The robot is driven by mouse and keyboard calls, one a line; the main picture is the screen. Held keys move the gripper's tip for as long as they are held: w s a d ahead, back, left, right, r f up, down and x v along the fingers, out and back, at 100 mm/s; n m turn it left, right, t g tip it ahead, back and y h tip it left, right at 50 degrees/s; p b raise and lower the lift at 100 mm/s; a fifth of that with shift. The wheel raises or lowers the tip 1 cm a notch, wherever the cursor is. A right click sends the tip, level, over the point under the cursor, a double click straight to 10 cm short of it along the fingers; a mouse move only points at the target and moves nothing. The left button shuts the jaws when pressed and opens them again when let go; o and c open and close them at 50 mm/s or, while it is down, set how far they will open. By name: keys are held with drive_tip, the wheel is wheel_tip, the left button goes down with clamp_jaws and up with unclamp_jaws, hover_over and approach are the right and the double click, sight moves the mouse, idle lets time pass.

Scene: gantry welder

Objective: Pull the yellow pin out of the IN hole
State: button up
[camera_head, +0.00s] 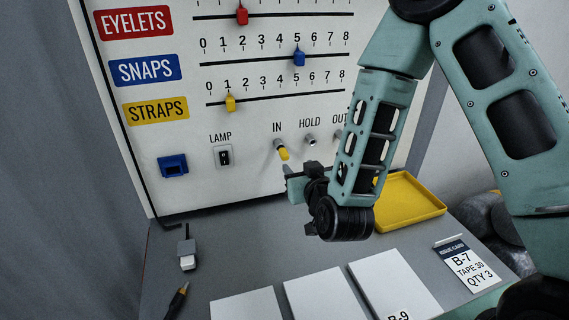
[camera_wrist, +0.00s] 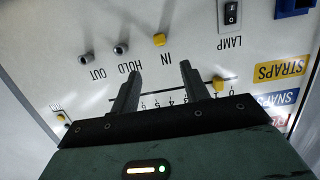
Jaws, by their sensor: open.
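The yellow pin (camera_head: 283,153) sits in the IN hole of the white panel and sticks out towards me. In the wrist view, which is upside down, the yellow pin (camera_wrist: 159,40) shows end-on beside the IN label. My gripper (camera_head: 289,180) is close in front of the panel, near the pin. In the wrist view my gripper (camera_wrist: 160,70) is open, with nothing between its two dark fingers. The pin appears just beyond the gap between the fingertips, apart from both. The HOLD hole (camera_wrist: 121,49) and OUT hole (camera_wrist: 90,53) look empty.
A lamp switch (camera_head: 224,156) and a blue socket (camera_head: 173,166) are left of the pin. Sliders, including a yellow one (camera_head: 230,103), are above. A yellow tray (camera_head: 411,204) lies right, partly behind my arm. White cards (camera_head: 319,295) cover the front of the bench.

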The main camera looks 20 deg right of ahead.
sight(285, 153)
drive_tip(key=b, duration=0.3)
drive_tip(key=shift+w+f, duration=0.35)
drive_tip(key=shift+w, duration=0.05)
drive_tip(key=shift+w+b, duration=0.2)
drive_tip(key=shift+b, duration=0.95)
drive_tip(key=w+p, duration=0.1)
drive_tip(key=w, duration=0.2)
drive_tip(key=w+f+p, duration=0.1)
drive_tip(key=w+p, duration=0.1)
drive_tip(key=w, duration=0.1)
drive_tip(key=w+p, duration=0.1)
drive_tip(key=w, duration=0.3)
drive_tip(key=shift+f+p, duration=0.2)
drive_tip(key=shift+p, duration=0.2)
drive_tip(key=shift+w+f, duration=0.25)
drive_tip(key=shift+w, duration=0.45)
clamp_jaws()
drive_tip(key=shift+s, duration=0.5)
drive_tip(key=shift+s+b, duration=0.4)
drive_tip(key=shift+s, duration=0.95)
